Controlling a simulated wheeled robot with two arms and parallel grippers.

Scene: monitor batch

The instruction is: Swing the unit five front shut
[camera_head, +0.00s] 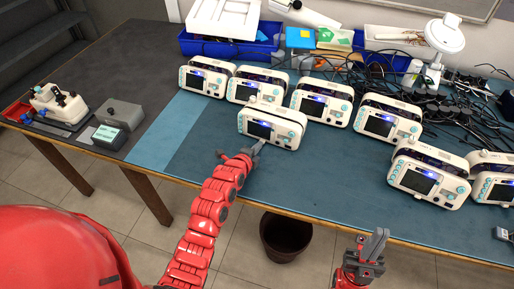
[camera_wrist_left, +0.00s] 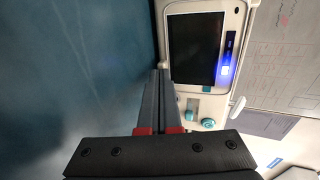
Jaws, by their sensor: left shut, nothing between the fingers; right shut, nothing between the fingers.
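Several white monitor units with dark screens and teal buttons stand on the blue-topped bench. No unit numbers are legible, so I cannot tell which is unit five. My left gripper (camera_head: 259,146) is shut and empty at the lower front of the nearest middle unit (camera_head: 272,124). In the left wrist view, the shut fingers (camera_wrist_left: 166,74) lie beside that unit's front (camera_wrist_left: 194,50), near its screen and knobs; contact is unclear. My right gripper (camera_head: 374,243) is shut and empty before the bench's front edge.
Two units, a front-right one (camera_head: 430,180) and one at the right edge (camera_head: 493,183), stand near the bench edge. Black cables (camera_head: 450,105) and blue bins (camera_head: 225,47) fill the back. A dark bin (camera_head: 287,237) stands on the floor. Bare bench lies left of the middle unit.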

